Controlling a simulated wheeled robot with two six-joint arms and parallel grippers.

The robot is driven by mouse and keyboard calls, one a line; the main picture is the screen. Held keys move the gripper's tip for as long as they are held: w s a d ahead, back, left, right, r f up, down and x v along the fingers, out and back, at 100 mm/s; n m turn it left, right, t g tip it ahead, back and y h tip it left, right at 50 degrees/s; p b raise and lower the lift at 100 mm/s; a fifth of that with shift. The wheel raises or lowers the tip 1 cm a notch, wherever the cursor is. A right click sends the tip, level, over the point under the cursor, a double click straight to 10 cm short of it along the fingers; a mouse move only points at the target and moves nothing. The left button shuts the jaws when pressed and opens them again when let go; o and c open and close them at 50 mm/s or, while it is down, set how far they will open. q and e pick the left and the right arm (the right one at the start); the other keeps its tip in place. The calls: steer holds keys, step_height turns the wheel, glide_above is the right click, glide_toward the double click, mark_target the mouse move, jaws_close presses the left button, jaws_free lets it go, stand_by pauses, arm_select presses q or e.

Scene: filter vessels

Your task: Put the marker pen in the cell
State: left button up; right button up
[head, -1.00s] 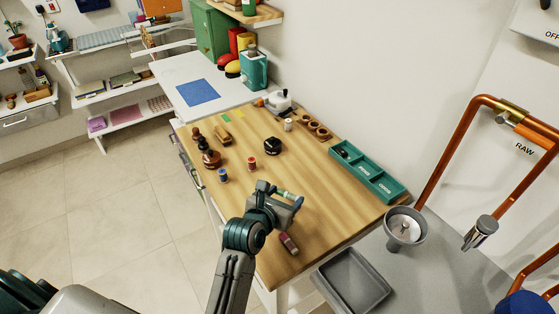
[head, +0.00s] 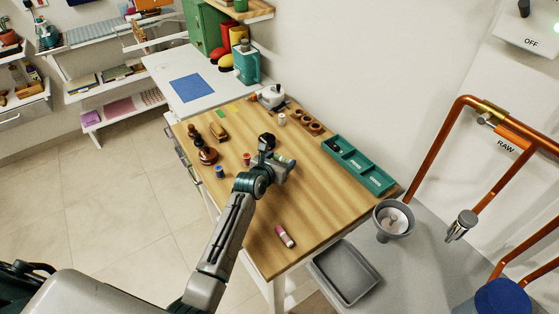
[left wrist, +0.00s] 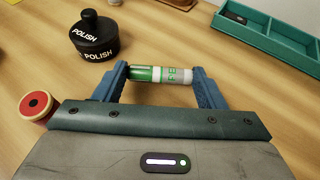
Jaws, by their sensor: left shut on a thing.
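My left gripper (head: 277,163) is shut on the marker pen, held above the wooden table. In the left wrist view the green and white marker pen (left wrist: 160,74) lies crosswise between the two blue fingers, with lettering on its white part. In the head view the gripper mostly hides it. The teal tray (head: 352,172) with several labelled cells lies at the table's right edge, to the right of the gripper and apart from it. Its far cell holds a small dark thing; the nearer cells look empty. Part of the tray (left wrist: 270,35) also shows at the wrist view's top right. My right gripper is not in view.
A black polish pot (left wrist: 95,40) stands just beyond the gripper, and a red spool (left wrist: 37,105) is at its left. A pink and white block (head: 284,236) lies on the near table. A grey bin (head: 345,272) and a funnel (head: 393,218) are at right.

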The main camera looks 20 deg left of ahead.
arm_select(q)
steer(key=shift+f, duration=0.45)
steer(key=o, duration=1)
steer(key=shift+f, duration=0.1)
steer(key=shift+c, duration=0.2)
